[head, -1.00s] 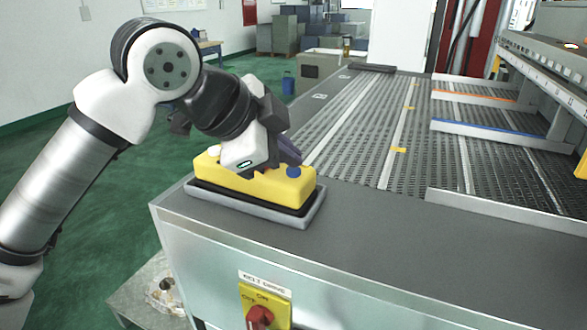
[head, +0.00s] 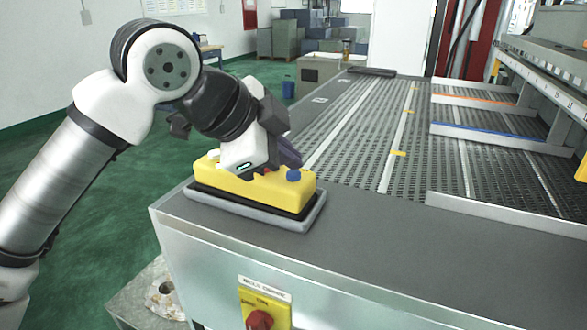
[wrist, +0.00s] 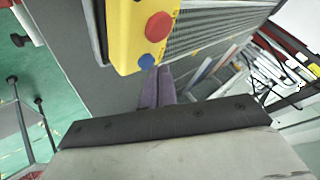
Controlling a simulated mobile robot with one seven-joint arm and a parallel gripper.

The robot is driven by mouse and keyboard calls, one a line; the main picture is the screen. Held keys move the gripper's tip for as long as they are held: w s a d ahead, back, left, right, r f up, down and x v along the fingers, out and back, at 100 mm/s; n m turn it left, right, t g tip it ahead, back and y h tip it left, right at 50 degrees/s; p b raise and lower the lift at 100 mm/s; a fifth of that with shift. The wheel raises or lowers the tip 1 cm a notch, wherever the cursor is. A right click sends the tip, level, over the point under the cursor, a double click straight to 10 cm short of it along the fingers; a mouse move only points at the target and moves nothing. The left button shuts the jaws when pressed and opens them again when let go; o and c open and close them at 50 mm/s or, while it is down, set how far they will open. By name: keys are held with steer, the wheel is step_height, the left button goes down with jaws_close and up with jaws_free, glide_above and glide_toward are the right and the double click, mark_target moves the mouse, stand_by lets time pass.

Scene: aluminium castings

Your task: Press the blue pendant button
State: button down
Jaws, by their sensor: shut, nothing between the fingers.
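The yellow pendant (head: 240,189) lies in a grey-rimmed tray at the near left corner of the machine top. Its blue button (head: 293,174) is at the right end and stands proud. In the wrist view the blue button (wrist: 147,61) is at the pendant's lower end, below a larger red button (wrist: 159,27). My gripper (head: 295,161) is shut and empty, tilted over the pendant. Its purple fingertips (wrist: 158,70) are right by the blue button, slightly right of it in the wrist view. I cannot tell whether they touch. My gripper hides the pendant's middle in the head view.
A slatted conveyor bed (head: 350,130) with low metal rails runs away behind the pendant. A red rotary switch (head: 259,320) on a yellow plate is on the machine's front. The grey machine top (head: 400,235) to the right is clear.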

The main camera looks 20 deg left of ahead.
steer(key=shift+r, duration=0.5)
step_height(320, 180, up, 5)
steer(key=p, duration=0.3)
stand_by(0.9)
